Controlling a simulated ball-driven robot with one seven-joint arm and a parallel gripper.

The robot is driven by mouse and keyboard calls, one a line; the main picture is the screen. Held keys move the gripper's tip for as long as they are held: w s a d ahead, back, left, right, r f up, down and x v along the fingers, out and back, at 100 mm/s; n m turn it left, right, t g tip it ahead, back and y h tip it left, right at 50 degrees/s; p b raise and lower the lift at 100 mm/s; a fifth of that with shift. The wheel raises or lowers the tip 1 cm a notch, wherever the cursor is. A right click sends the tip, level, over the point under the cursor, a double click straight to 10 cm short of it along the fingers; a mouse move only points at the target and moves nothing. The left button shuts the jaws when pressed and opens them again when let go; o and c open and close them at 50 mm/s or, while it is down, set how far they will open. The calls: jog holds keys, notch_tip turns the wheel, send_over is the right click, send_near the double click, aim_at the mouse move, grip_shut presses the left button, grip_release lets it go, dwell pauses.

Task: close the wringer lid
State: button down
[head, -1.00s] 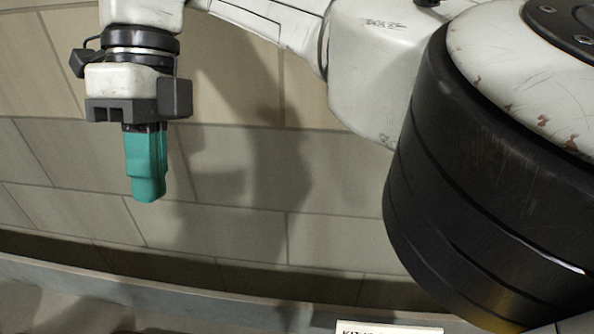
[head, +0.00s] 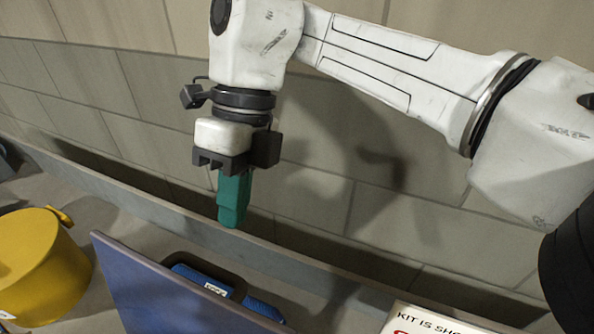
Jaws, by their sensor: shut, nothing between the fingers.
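My gripper (head: 232,222) has teal fingers that are shut and empty. It points down in the upper middle of the head view, in front of the wall, apart from everything. Below it, a flat blue-violet panel (head: 165,295) stands tilted up and looks like an open lid. Behind its edge is a bright blue body (head: 200,280) with a small white label, partly hidden by the panel. I cannot tell for sure that this is the wringer. The lower part is cut off by the frame.
A yellow round container (head: 38,265) with a tab at its rim stands at the left. A white printed sign (head: 425,322) is at the bottom right. A grey ledge (head: 190,228) runs along the tiled wall behind. The space around my gripper is clear.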

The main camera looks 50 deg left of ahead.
jog(key=shift+s+d+f+p, duration=0.15)
jog(key=shift+s+d, duration=0.2)
jog(key=shift+s, duration=0.3)
jog(key=shift+s+d+p, duration=0.1)
jog(key=shift+s+d, duration=0.25)
jog(key=shift+s, duration=0.3)
jog(key=shift+s+d+f+p, duration=0.15)
jog(key=shift+s+d, duration=0.2)
jog(key=shift+s, duration=0.3)
jog(key=shift+r, duration=0.1)
